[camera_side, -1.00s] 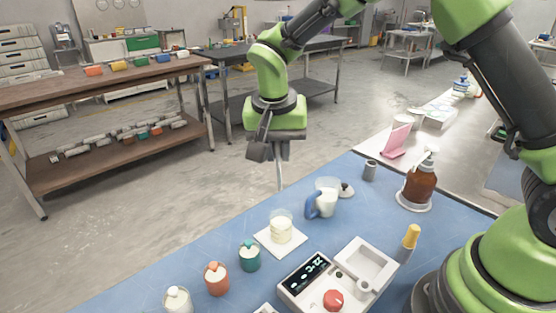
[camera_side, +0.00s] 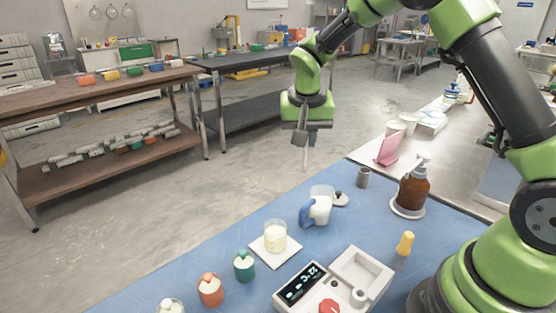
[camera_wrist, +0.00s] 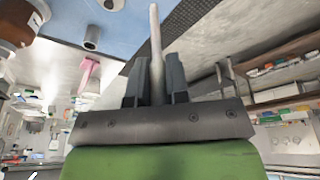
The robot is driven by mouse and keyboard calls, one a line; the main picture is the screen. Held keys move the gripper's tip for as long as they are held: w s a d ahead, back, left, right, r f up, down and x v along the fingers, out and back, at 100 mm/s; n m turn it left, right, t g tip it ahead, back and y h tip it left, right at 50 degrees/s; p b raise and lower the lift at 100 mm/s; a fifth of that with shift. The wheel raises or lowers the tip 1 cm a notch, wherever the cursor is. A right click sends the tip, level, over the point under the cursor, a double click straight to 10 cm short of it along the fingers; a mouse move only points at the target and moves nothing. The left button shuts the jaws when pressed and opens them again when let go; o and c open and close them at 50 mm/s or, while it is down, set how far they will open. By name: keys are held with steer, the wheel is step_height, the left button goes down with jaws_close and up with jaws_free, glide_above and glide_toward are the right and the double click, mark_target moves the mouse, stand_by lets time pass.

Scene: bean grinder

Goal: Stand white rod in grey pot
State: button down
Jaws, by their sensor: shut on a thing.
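My gripper (camera_side: 304,138) is shut on the white rod (camera_side: 305,158), which hangs down from the fingers, roughly upright. In the wrist view the rod (camera_wrist: 155,40) sticks out between both fingers of my gripper (camera_wrist: 156,75). The grey pot (camera_side: 363,177) is a small dark cup standing on the blue tabletop, to the right of and below the rod in the side view. It also shows in the wrist view (camera_wrist: 91,38), to the left of the rod and apart from it. The pot's inside is hard to see.
A jug with a blue handle (camera_side: 319,207), a dark-knobbed lid (camera_side: 340,199) and a brown pump bottle (camera_side: 411,190) stand near the pot. A pink stand (camera_side: 387,149) is behind it. A beaker (camera_side: 275,236), scale (camera_side: 303,283) and capped jars are nearer the front.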

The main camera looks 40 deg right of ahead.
steer(key=s+d+t, duration=0.1)
steer(key=s+d, duration=0.1)
steer(key=d, duration=0.8)
steer(key=s+d, duration=0.3)
steer(key=d, duration=0.6)
steer(key=shift+h, duration=0.4)
steer(key=shift+d+f, duration=0.1)
steer(key=shift+f, duration=2.8)
steer(key=shift+f, duration=2.3)
stand_by(0.5)
